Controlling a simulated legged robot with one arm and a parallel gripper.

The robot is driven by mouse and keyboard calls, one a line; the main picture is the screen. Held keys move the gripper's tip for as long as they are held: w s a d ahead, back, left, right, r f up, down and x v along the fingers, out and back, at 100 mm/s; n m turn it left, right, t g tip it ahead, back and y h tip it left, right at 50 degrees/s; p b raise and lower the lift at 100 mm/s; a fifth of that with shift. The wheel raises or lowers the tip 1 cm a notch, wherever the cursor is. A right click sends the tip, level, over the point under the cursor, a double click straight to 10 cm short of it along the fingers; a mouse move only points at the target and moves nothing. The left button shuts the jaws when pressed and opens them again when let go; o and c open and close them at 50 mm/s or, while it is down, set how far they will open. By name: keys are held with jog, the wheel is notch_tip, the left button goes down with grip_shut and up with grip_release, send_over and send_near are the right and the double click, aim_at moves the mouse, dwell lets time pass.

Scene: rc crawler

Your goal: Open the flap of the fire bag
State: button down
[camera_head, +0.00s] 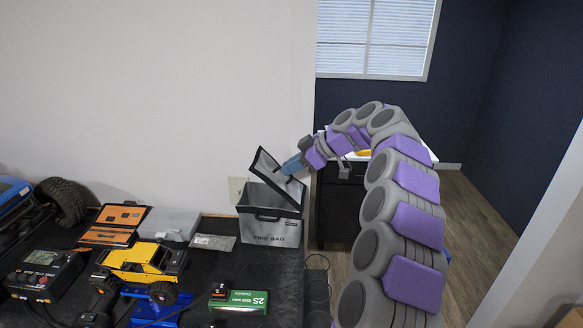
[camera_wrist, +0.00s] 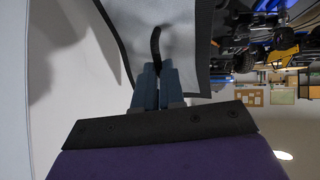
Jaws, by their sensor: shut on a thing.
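The grey fire bag (camera_head: 270,226) stands upright at the right end of the black table, with "FIRE BAG" printed on its front. Its flap (camera_head: 268,170) is raised and tilted up over the bag, and the top opening shows as a dark gap below it. My gripper (camera_head: 291,166) is at the right side of the flap. In the wrist view, the blue-grey fingers (camera_wrist: 156,78) are shut on the dark strap (camera_wrist: 156,44) of the flap, whose light grey face (camera_wrist: 185,40) with a dark border fills the upper middle.
A yellow crawler (camera_head: 142,264), an orange box (camera_head: 114,224), a charger (camera_head: 45,272), a green battery box (camera_head: 238,300) and a grey case (camera_head: 168,224) lie left of the bag. A wall is behind the table. A dark cabinet (camera_head: 338,208) stands right of the bag.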

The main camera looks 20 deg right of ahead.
jog(key=shift+s+d+f, duration=0.15)
jog(key=shift+d+f, duration=0.05)
jog(key=shift+d, duration=0.7)
jog(key=shift+a, duration=0.5)
jog(key=c, duration=1.6)
grip_release()
jog(key=shift+a, duration=0.1)
jog(key=shift+c, duration=0.2)
jog(key=shift+o, duration=2.1)
jog(key=shift+d+r, duration=0.1)
jog(key=shift+d, duration=0.4)
jog(key=shift+r, duration=0.2)
jog(key=p+v, duration=0.4)
jog(key=v, duration=1.3)
jog(key=shift+d+p, duration=0.25)
jog(key=shift+p, duration=0.05)
